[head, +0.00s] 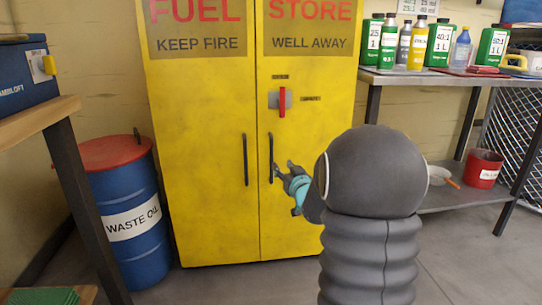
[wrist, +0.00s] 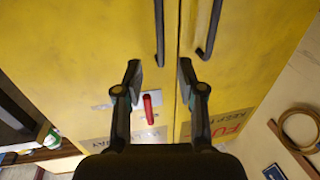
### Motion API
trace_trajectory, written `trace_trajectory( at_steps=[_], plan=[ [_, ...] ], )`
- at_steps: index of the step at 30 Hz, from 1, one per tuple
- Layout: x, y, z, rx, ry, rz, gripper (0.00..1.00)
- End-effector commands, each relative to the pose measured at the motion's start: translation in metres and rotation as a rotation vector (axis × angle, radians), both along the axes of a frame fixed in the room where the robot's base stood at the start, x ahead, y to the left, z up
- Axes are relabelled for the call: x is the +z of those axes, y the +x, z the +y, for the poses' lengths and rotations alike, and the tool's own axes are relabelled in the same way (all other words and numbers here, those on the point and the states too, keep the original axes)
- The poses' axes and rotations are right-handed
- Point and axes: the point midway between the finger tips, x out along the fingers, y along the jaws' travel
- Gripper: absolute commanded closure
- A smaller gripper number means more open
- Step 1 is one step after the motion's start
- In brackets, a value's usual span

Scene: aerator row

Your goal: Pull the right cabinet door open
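The yellow cabinet has two doors, both shut. The right cabinet door (head: 305,185) has a dark vertical bar handle (head: 271,158) near the centre seam. The wrist view is turned over, so this handle (wrist: 160,32) shows left of the seam. A red lever (head: 282,103) stands upright on a grey plate above the handle; its small labels are unreadable. The lever also shows in the wrist view (wrist: 148,108). My gripper (head: 283,168) is open in front of the right handle. In the wrist view, the handle's end lies between my fingertips (wrist: 160,76); I cannot tell whether they touch.
The left door's handle (head: 245,160) is close beside the seam. A blue waste oil drum (head: 130,220) and a wooden-topped bench (head: 38,122) stand at left. A metal shelf table (head: 440,78) with several bottles stands at right, a red bucket (head: 483,168) on its lower shelf.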

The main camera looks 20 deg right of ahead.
Motion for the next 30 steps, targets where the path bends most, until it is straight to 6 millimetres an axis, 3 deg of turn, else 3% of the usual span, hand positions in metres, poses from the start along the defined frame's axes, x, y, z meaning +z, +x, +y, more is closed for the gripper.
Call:
trace_trajectory(
  at_steps=[15,21,30],
  plan=[
    [-0.001,0.093,-0.007,0.0,0.001,0.002,0.61],
    [-0.001,0.111,-0.009,-0.001,0.001,0.003,0.61],
    [0.0,0.115,-0.009,-0.001,0.001,0.002,0.61]
  ],
)
